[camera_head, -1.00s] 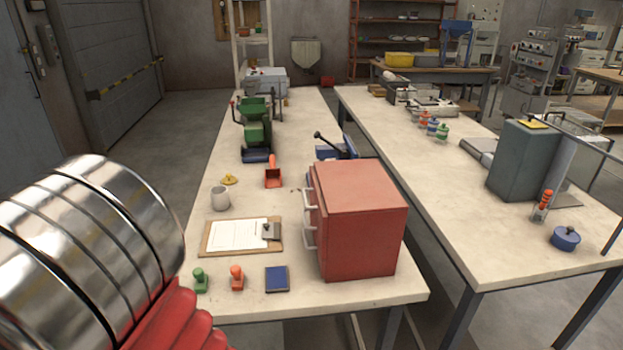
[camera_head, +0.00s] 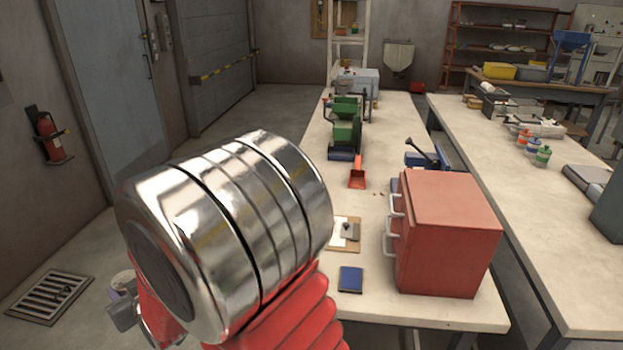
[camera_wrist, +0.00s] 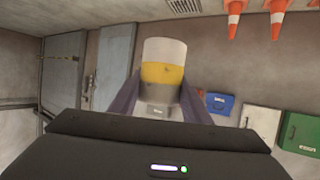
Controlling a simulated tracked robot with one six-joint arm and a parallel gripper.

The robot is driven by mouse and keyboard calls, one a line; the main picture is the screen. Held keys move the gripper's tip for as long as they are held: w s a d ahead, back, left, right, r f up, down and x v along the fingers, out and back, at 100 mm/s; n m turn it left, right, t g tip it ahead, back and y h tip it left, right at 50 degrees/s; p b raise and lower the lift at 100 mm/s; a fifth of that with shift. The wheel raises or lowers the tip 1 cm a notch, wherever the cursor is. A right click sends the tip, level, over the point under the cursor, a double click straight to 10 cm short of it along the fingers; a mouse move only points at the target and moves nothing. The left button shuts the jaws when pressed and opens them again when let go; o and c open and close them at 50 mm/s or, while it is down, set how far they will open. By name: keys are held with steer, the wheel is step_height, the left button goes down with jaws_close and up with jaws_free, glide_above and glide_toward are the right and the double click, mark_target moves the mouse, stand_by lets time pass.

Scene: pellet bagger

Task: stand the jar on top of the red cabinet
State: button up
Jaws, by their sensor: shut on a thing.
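The red cabinet (camera_head: 440,240) stands on the near end of the left workbench, its drawer handles facing left and its flat top (camera_head: 450,200) bare. In the wrist view my gripper (camera_wrist: 163,98) is shut on the jar (camera_wrist: 163,52), which is pale with a yellow band. In the head view the jar (camera_head: 122,281) shows small at the lower left, partly hidden by my arm. It is held over the floor, left of the bench and well apart from the cabinet.
On the bench (camera_head: 390,313) are a blue pad (camera_head: 350,279), a clipboard (camera_head: 346,233) partly covered by my arm, an orange scoop (camera_head: 357,173) and a green machine (camera_head: 345,125). A blue lever device (camera_head: 430,157) stands behind the cabinet. Floor is open at the left.

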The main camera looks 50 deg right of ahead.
steer(key=shift+r, duration=0.1)
